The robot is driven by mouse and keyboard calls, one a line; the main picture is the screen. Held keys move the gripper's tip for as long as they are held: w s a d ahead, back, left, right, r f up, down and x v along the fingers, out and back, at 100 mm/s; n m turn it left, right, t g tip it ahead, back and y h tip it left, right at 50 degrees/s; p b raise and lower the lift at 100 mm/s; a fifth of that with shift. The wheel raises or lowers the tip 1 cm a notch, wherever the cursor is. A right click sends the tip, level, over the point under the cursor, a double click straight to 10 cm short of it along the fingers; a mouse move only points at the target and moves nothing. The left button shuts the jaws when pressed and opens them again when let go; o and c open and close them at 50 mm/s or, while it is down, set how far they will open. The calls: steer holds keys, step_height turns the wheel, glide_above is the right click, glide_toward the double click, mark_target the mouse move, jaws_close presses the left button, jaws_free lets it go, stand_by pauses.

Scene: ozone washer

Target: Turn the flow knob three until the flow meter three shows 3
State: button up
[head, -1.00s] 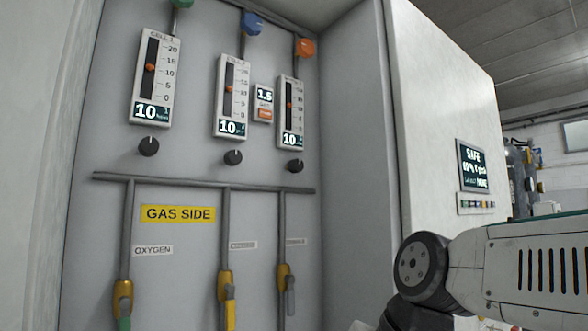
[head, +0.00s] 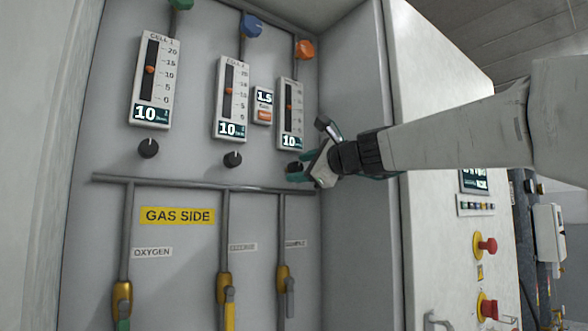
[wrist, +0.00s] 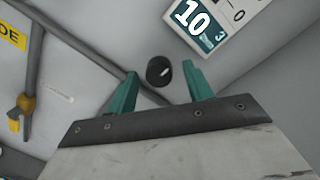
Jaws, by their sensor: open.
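Flow meter three (head: 291,112) is the rightmost white meter on the panel, below the orange cap, and its display reads 10. The lower end of this meter, with the 10 and a small 3, shows in the wrist view (wrist: 208,22). Flow knob three (wrist: 159,71) is a small black knob with a white mark, below the meter. My gripper (wrist: 160,85) is open, with one teal finger on each side of the knob. I see no clear contact with it. In the head view my gripper (head: 305,172) covers most of the knob.
Two other meters, both reading 10, and their knobs (head: 148,148) (head: 233,159) are to the left. A grey pipe (head: 205,184) runs below the knobs. The cabinet side wall (head: 355,110) is close on the right. Red buttons (head: 487,246) are on the outer face.

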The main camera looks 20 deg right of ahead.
steer(key=shift+x, duration=0.85)
steer(key=c, duration=1)
steer(key=shift+o, duration=0.2)
steer(key=shift+n, duration=0.3)
